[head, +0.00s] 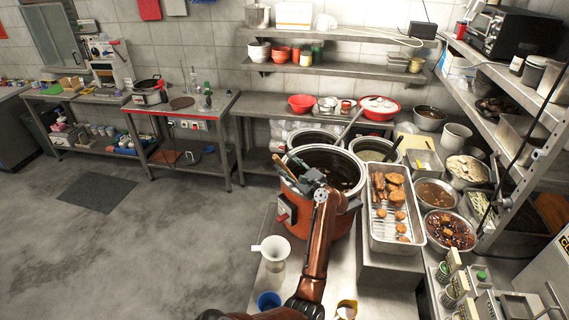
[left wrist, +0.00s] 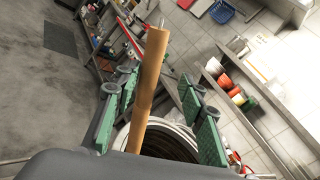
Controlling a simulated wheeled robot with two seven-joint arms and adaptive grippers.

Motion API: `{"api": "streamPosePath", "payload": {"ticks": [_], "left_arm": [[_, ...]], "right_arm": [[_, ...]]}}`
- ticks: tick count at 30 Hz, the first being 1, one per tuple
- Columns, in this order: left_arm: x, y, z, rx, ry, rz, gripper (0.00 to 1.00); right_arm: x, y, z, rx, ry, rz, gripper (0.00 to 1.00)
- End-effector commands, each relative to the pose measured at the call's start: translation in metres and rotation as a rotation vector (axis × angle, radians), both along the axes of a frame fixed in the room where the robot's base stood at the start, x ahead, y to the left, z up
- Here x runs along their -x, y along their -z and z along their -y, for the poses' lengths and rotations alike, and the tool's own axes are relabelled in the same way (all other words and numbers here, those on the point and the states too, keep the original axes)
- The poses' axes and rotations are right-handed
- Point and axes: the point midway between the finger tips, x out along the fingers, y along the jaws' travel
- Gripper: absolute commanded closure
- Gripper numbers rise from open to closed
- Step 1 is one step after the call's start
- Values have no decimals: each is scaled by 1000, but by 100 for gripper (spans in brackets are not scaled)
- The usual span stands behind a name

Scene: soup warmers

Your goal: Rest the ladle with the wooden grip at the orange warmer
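The orange warmer (head: 343,220) stands on the steel counter, with dark soup inside its pale rim. The wooden grip (head: 283,167) of the ladle shows at the warmer's left rim, slanting up to the left; its bowl is hidden. My left gripper (head: 304,180) is over the front left of this warmer, by the grip. In the left wrist view the wooden grip (left wrist: 150,78) stands between the green finger pads of the left gripper (left wrist: 160,88). The pads are apart, with gaps on both sides of the grip. My right gripper is not in view.
Two more soup pots stand behind, one with a metal ladle (head: 350,124) leaning out. A tray of fried food (head: 376,235) is close on the right. A white funnel (head: 275,249) and a blue cup (head: 268,300) stand front left. Open floor lies left.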

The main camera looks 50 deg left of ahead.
Motion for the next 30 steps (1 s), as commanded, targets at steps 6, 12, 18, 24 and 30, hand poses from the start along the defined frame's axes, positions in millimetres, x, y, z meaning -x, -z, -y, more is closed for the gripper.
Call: {"api": "streamPosePath", "payload": {"ticks": [6, 12, 18, 24, 30], "left_arm": [[0, 0, 45, 3, 4, 3, 63], [2, 0, 83, 2, 2, 2, 63], [3, -1, 104, 1, 0, 3, 63], [3, -1, 108, -1, 0, 2, 63], [3, -1, 108, -1, 0, 2, 63]], "right_arm": [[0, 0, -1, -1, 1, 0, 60], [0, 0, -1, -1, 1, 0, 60], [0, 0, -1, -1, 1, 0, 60], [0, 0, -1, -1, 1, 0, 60], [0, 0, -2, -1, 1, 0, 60]]}}
